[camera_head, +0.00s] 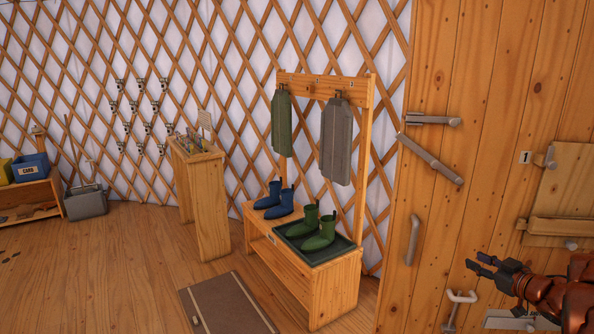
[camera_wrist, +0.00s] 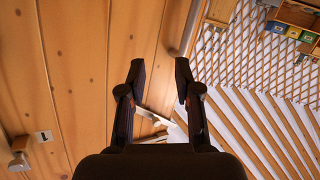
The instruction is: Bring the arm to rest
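My gripper (camera_head: 486,262) is at the lower right of the head view, in front of the wooden door panel (camera_head: 480,60). In the wrist view my gripper (camera_wrist: 160,75) shows two dark fingers spread apart with nothing between them. My orange arm reaches in from the right edge of the head view. The fingers look clear of the wood and its fittings, though the exact distance cannot be told.
A metal lever (camera_head: 430,158), a grey handle (camera_head: 412,240) and a white hook (camera_head: 461,298) are on or near the panel. A bench (camera_head: 335,285) holds green boots (camera_head: 319,233) and blue boots (camera_head: 274,200). Open floor (camera_head: 110,270) lies at left.

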